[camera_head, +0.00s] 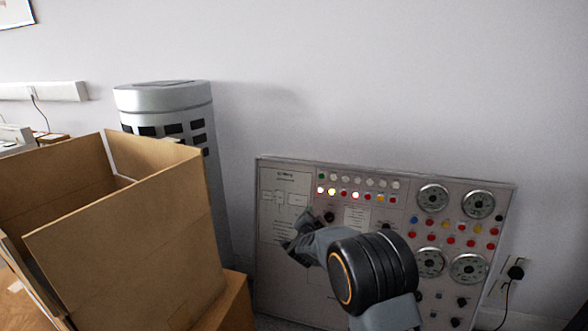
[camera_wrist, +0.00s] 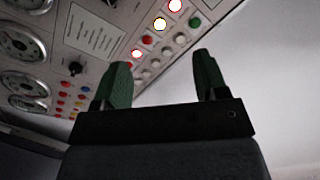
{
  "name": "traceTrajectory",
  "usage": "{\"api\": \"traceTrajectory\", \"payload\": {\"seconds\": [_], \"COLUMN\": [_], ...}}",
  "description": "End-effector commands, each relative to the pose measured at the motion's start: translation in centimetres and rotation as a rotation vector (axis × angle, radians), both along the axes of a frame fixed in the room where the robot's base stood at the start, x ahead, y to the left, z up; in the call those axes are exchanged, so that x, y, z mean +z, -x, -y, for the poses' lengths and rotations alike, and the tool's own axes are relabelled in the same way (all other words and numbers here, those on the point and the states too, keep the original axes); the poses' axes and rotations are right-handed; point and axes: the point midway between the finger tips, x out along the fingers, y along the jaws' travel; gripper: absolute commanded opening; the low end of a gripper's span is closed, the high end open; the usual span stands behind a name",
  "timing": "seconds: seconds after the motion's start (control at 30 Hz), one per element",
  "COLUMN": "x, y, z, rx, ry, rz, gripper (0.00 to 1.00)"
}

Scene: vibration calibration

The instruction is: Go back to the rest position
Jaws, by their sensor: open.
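My gripper shows in the wrist view (camera_wrist: 162,82) with its two green fingers apart and nothing between them. Behind the fingers is the control panel with its lit lamps and dials (camera_wrist: 95,40). In the head view my arm reaches up in front of the control panel (camera_head: 285,290), which leans against the wall. The gripper end (camera_head: 292,243) is near the panel's left part, small and dark there; I cannot tell whether it touches the panel. Several lamps in the panel's upper rows glow white, yellow and red.
An open cardboard box (camera_head: 130,240) stands at the left, close to my arm's side. A grey cylinder (camera_head: 165,97) stands behind it against the wall. A wall socket with a black plug (camera_head: 515,272) is at the right. The wall above the panel is bare.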

Motion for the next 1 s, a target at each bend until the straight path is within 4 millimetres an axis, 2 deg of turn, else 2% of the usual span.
{"api": "traceTrajectory", "payload": {"seconds": [0.03,0.1,0.17,0.2,0.27,0.3,0.37,0.4,0.5,0.6,0.7,0.83,1.0], "x": [6.4,11.2,14.7,16.9,20.0,21.8,24.2,25.5,28.1,29.9,31.0,31.7,31.8], "y": [1.0,3.0,5.3,7.1,10.1,12.3,15.7,18.0,23.7,28.8,32.9,36.4,38.4], "z": [0.1,-0.1,-0.2,-0.2,0.0,0.2,0.7,1.1,2.4,3.8,5.0,6.1,6.7], "rx": [0.066,0.18,0.273,0.33,0.413,0.462,0.529,0.569,0.647,0.696,0.725,0.743,0.751], "ry": [0.006,0.03,0.06,0.081,0.121,0.148,0.19,0.22,0.289,0.347,0.389,0.421,0.438], "rz": [-0.039,-0.128,-0.209,-0.266,-0.353,-0.414,-0.506,-0.567,-0.72,-0.859,-0.973,-1.078,-1.141], "gripper": [0.67,0.67,0.67,0.67,0.67,0.67,0.67,0.67,0.67,0.67,0.67,0.67,0.67]}}
